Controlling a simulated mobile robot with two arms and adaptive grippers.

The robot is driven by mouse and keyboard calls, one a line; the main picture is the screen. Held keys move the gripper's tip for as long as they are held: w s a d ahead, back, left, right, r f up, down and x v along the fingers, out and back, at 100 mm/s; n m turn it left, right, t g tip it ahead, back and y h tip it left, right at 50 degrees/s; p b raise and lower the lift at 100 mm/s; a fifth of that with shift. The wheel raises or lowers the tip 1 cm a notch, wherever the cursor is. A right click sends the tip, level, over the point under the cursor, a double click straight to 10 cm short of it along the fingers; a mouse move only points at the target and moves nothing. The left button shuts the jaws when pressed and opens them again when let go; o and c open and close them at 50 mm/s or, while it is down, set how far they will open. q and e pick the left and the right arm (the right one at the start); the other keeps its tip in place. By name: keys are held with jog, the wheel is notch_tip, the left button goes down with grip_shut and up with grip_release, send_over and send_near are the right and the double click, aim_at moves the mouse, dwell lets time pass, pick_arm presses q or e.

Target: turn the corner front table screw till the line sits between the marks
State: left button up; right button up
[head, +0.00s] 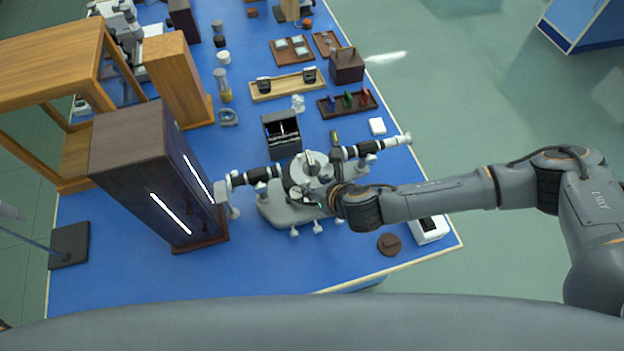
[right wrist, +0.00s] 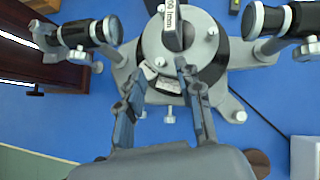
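The spectrometer (head: 285,210) stands on the blue bench, with a round table and two black-and-white tubes.
A tall dark cabinet with lit slits (head: 150,180) stands close left of the spectrometer. A white box (head: 428,229) and a brown disc (head: 389,243) lie at the right front. Trays (head: 285,84) of small parts are behind. The bench's front left is clear.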

aim_at(308, 182)
jog(key=shift+x, duration=1.2)
jog(key=shift+c, duration=0.2)
grip_shut()
jog(key=shift+a, duration=0.1)
